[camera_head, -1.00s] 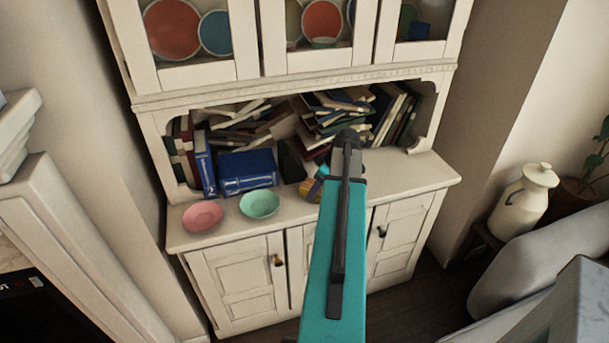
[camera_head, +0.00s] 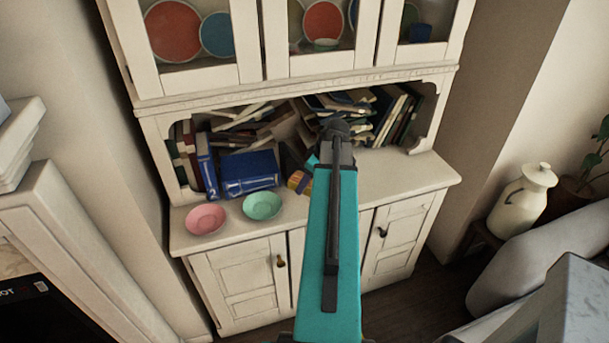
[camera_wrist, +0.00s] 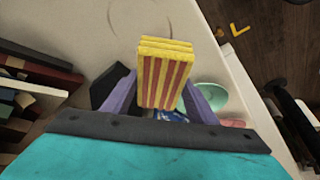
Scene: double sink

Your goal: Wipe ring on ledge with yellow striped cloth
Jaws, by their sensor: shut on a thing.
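The yellow cloth with red stripes (camera_wrist: 165,80) is a folded, block-like pad held between the purple fingers of my gripper (camera_wrist: 160,100) in the wrist view. In the head view a bit of the cloth (camera_head: 299,181) shows left of my arm, over the cabinet ledge (camera_head: 400,176). My arm hides most of the gripper there. A faint brown ring (camera_wrist: 143,14) shows on the pale ledge at the top of the wrist view, partly cut by the frame edge and apart from the cloth. I cannot make out the ring in the head view.
A green bowl (camera_head: 262,205) and a pink bowl (camera_head: 206,218) stand on the ledge left of the cloth. Blue books (camera_head: 249,172) and piled books (camera_head: 350,105) fill the back. The ledge right of my arm is clear.

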